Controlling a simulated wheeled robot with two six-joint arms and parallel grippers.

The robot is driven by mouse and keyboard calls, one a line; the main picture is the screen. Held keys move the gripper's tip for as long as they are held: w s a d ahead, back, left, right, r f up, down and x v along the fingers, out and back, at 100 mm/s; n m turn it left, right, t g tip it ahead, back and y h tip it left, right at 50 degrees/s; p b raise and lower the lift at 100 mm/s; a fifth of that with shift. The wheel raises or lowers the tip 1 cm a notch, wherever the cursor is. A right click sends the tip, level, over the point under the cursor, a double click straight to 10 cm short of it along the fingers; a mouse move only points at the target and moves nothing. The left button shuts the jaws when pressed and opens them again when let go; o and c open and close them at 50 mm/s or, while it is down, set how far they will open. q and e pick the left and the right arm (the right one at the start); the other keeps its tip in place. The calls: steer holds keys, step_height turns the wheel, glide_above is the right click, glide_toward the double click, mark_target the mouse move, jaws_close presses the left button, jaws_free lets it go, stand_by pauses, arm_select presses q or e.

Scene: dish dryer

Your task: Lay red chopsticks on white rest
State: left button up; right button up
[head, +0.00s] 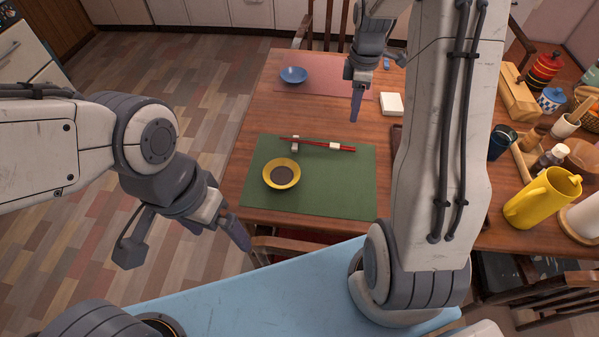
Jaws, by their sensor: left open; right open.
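Red chopsticks (315,143) lie side by side across the far part of a green placemat (330,190). A small pale grey-white block (295,145), which looks like the rest, is at their left part; they appear to pass over or just behind it, and I cannot tell if they touch it. A white piece (335,146) shows near their right end. My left gripper (238,236) is open and empty, off the table's near left edge. My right gripper (355,106) is open and empty, above the table beyond the chopsticks and to their right.
A blue bowl (293,75) sits on a pink mat (325,78) at the back. A white square item (391,104) lies to the right. A yellow pitcher (540,200) and several containers crowd the right side.

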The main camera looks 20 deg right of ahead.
steer(key=s+a+r+m, duration=0.1)
steer(key=s+a+r, duration=0.25)
steer(key=a, duration=0.55)
steer(key=s+a+r+m, duration=0.15)
steer(key=s+a, duration=0.25)
steer(key=a, duration=0.5)
steer(key=s+a+m, duration=0.1)
steer(key=s+a, duration=0.2)
steer(key=s, duration=0.3)
steer(key=s+a+r+m, duration=0.1)
steer(key=s+a, duration=0.1)
steer(key=s, duration=0.4)
steer(key=s+a+m+y, duration=0.1)
steer(key=s+a, duration=0.2)
steer(key=s, duration=0.4)
steer(key=shift+a+r, duration=0.3)
steer(key=shift+r, duration=0.1)
step_height(320, 180, up, 8)
steer(key=p, duration=0.7)
steer(key=shift+p, duration=0.35)
steer(key=shift+w, duration=0.1)
